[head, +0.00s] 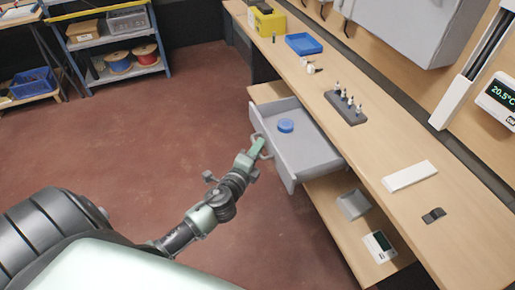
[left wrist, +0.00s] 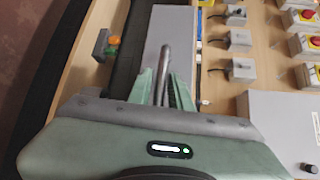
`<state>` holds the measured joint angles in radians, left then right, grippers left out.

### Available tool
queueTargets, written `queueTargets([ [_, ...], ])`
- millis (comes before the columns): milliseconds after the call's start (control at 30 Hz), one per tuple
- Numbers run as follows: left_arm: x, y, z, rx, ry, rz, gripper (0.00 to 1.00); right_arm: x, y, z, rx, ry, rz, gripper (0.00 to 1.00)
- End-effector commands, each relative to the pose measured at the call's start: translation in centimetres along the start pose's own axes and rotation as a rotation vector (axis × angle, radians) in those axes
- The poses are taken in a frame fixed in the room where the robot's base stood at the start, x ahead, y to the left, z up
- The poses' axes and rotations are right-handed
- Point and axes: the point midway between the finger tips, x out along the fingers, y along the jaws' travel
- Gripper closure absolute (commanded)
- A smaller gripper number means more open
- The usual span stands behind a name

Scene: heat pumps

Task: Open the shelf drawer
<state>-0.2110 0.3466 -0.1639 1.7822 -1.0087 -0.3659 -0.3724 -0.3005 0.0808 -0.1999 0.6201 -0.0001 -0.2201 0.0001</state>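The grey shelf drawer (head: 303,151) is pulled well out from under the wooden workbench. A round blue thing (head: 286,125) lies inside it. The drawer's bar handle (head: 267,146) is on its front, facing my left arm. My left gripper (head: 258,147) is at this handle. In the left wrist view the handle bar (left wrist: 165,60) runs between the two green fingers of my left gripper (left wrist: 163,82). Whether the fingers press on the bar is hard to tell. My right gripper is not in view.
The workbench (head: 383,146) runs along the right, with a blue tray (head: 304,44), a dark holder (head: 346,107) and a white block (head: 410,176). A grey bin (head: 354,204) sits on the lower shelf. A blue rack (head: 110,45) stands back left. The red floor left of the drawer is clear.

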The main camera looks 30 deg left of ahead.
Motion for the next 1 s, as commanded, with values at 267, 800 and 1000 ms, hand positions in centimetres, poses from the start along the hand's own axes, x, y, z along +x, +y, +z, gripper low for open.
queueTargets([
  [267,-2.0,0.2,0.0,0.0,0.0,0.002,0.8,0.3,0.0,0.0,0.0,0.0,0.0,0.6],
  [800,-7.8,0.0,0.0,0.0,0.0,-0.001,0.8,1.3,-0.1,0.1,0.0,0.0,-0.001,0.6],
  [1000,-7.8,0.0,0.0,0.0,0.0,0.0,0.8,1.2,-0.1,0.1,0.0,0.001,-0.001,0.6],
])
